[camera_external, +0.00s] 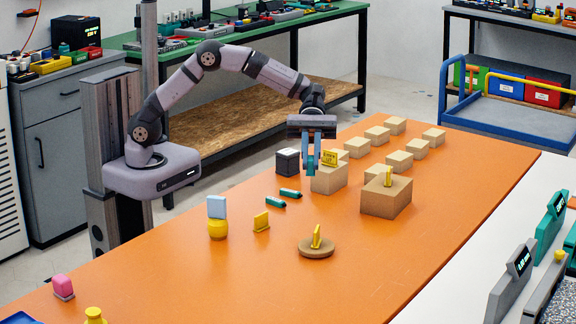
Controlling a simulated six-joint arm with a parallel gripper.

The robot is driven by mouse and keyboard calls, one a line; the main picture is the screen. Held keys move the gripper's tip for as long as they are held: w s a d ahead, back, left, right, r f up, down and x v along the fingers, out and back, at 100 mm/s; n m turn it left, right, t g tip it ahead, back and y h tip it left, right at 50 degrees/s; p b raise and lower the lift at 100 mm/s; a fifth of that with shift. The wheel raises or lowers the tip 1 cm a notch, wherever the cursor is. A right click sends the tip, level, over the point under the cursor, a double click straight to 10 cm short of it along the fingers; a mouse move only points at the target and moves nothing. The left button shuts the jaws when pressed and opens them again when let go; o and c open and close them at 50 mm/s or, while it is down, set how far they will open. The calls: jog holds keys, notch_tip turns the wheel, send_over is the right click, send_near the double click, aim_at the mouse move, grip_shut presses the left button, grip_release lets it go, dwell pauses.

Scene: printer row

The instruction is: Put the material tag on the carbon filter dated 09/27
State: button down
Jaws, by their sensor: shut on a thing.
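My gripper (315,160) points down over the middle of the orange table, at the left side of a tan block. It is shut on a small yellow tag (331,158) with dark print, which shows to the right of the fingertips. The tag is at the top of the tan block (329,180); I cannot tell whether it touches it. A dark cube with a pale top (287,162) stands just left of my gripper. I cannot tell which thing is the carbon filter; no date is legible at this size.
Two teal cylinders (290,193) lie near the cube. Several tan blocks (396,125) fill the back. The front right of the table is clear.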

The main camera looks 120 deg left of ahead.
jog(key=s+a+r+n+t+y+p, duration=0.1)
jog(key=s+a+r+n+t+y, duration=0.1)
jog(key=s+a, duration=0.5)
jog(key=s+a+r+n+t+y, duration=0.2)
jog(key=s+a+n, duration=0.15)
jog(key=a, duration=0.75)
jog(key=s+a+r+n+t+y+p, duration=0.1)
jog(key=s+a+r+n+y, duration=0.15)
jog(key=s+a, duration=0.45)
jog(key=m, duration=0.1)
send_over(287, 151)
notch_tip(287, 151, down, 3)
jog(key=shift+f, duration=5.15)
jog(key=shift+f, duration=0.15)
jog(key=c, duration=1.8)
grip_release()
